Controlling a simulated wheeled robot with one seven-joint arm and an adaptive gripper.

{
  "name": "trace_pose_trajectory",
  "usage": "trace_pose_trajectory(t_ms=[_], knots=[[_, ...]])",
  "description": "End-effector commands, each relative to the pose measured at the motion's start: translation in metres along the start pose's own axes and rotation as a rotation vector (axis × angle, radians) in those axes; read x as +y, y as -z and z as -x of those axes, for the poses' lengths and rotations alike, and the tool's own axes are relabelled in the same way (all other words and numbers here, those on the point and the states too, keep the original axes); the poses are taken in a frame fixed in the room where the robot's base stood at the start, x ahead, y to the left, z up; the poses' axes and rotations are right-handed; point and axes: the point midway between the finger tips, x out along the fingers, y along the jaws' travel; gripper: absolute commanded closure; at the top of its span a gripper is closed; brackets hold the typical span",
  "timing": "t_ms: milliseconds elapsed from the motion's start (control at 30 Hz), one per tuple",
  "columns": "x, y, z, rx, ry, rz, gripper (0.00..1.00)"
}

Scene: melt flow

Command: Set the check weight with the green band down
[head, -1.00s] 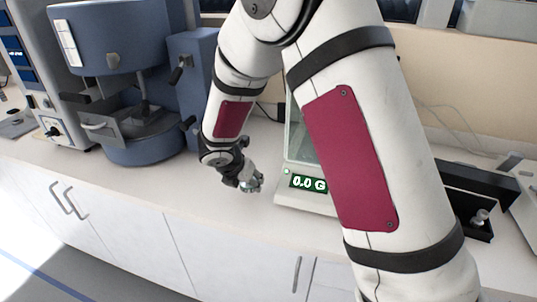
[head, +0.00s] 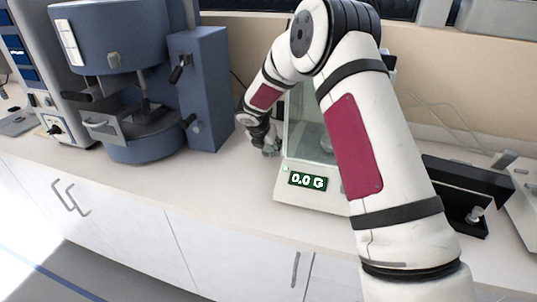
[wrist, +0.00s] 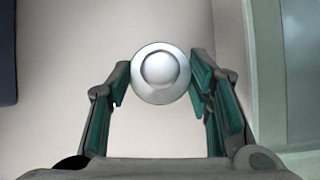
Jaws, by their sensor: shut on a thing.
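A round, shiny metal weight (wrist: 160,73) with a knob on top sits between my fingertips in the wrist view. My gripper (wrist: 160,80) is shut on it, with the teal finger pads on both sides. I see it from above, so its band is hidden and I cannot tell the colour. In the head view my gripper (head: 270,150) is low over the bench, just left of the balance. I cannot tell whether the weight touches the bench.
The balance (head: 307,196) with glass walls reads 0.0 G. A blue machine (head: 200,95) stands to the left. A black holder (head: 465,190) with a metal piece is at the right. The white bench (head: 225,185) is clear in front of my gripper.

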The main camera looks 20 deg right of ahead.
Motion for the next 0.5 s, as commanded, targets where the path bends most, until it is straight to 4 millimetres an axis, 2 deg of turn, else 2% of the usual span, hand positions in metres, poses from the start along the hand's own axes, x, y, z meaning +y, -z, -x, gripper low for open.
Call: trace_pose_trajectory(t_ms=[233,500], knots=[[0.000,0.016,-0.023,0.000,0.000,0.001,1.00],[0.000,0.017,-0.026,-0.002,-0.001,-0.001,1.00]])
